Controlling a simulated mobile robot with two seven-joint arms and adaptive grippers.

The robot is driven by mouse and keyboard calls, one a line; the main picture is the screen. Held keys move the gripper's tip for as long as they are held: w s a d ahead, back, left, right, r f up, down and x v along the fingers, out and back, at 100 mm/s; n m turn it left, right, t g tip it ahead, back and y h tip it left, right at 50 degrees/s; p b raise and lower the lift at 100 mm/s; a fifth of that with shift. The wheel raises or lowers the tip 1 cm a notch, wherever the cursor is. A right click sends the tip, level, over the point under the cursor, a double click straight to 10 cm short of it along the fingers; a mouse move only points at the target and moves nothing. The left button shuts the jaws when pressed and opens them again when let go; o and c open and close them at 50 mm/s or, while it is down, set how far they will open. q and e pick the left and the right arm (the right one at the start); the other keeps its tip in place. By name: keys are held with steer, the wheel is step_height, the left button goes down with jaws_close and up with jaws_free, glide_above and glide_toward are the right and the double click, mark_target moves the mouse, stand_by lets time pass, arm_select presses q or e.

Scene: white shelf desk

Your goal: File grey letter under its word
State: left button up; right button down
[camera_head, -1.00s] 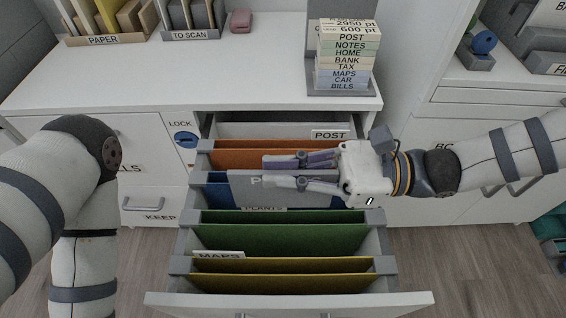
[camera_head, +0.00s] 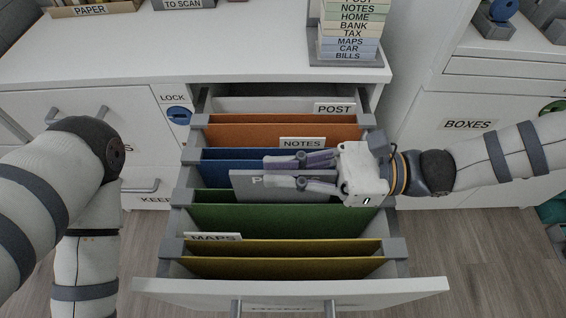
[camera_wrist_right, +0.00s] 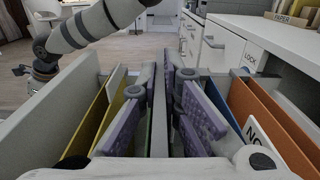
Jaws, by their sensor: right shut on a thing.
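My right gripper (camera_head: 268,172) is shut on the grey letter (camera_head: 248,187), whose printed word starts with P and is mostly covered by the lower finger. The letter is upright above the open drawer, between the blue folder (camera_head: 222,170) and the green folder (camera_head: 280,219). In the right wrist view the letter (camera_wrist_right: 159,110) stands edge-on between the purple finger pads. Whether its lower edge is inside a folder is hidden. Tabs read POST (camera_head: 334,108), NOTES (camera_head: 302,143) and MAPS (camera_head: 213,238). No tab shows on the green folder.
An orange folder (camera_head: 255,134) lies behind the blue one, and yellow folders (camera_head: 285,268) lie in front. The drawer front (camera_head: 180,289) is pulled out over the floor. A stack of labelled boxes (camera_head: 347,36) stands on the white desktop (camera_head: 150,52).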

steer(key=shift+f, duration=0.5)
steer(key=c, duration=1.7)
jaws_free()
steer(key=d, duration=1.2)
